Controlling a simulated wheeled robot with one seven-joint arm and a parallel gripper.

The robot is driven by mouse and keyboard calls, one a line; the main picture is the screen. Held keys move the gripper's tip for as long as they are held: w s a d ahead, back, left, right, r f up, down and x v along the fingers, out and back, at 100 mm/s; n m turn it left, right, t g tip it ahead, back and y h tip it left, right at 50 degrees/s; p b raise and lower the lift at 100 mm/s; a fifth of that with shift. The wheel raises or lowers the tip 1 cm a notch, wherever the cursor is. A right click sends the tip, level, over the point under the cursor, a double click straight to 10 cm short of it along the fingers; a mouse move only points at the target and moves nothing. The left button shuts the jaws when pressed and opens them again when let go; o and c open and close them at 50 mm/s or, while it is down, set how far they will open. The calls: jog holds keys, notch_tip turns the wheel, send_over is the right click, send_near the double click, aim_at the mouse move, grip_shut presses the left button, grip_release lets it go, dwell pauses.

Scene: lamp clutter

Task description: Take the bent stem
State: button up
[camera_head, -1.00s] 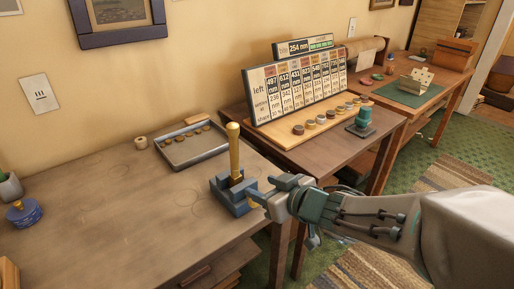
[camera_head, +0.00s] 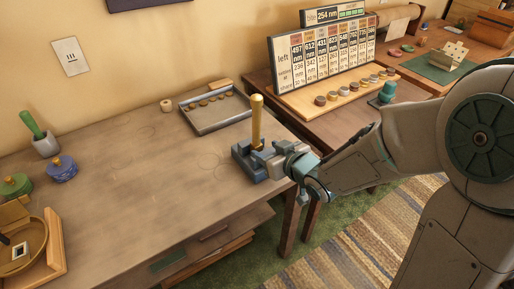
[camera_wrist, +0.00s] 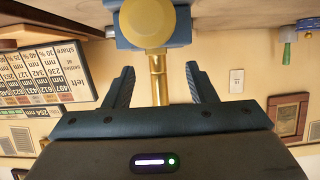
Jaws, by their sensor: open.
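A brass stem (camera_head: 257,121) stands upright in a blue-grey block (camera_head: 243,164) near the right end of the wooden table. I cannot make out a clear bend in it. My gripper (camera_head: 266,154) is low beside the stem, at the block, and partly overlaps it in the head view. In the wrist view, which is upside down, my gripper (camera_wrist: 159,70) is open, with one finger on each side of the brass stem (camera_wrist: 158,88). Gaps show on both sides. A round brass end (camera_wrist: 147,20) shows at the block. The stem's lower part is hidden behind my gripper.
A grey tray (camera_head: 222,127) with small round pieces lies behind the stem. Pots (camera_head: 61,168) stand at the left, and the table's middle is clear. A board with figures (camera_head: 318,57) and a row of knobs stands on the right-hand table.

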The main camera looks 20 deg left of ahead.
aim_at(258, 145)
jog(key=x, duration=0.5)
jog(key=shift+w+d+f+b, duration=0.1)
jog(key=shift+f+b, duration=0.1)
jog(key=shift+b, duration=0.1)
jog(key=shift+r, duration=0.1)
grip_shut()
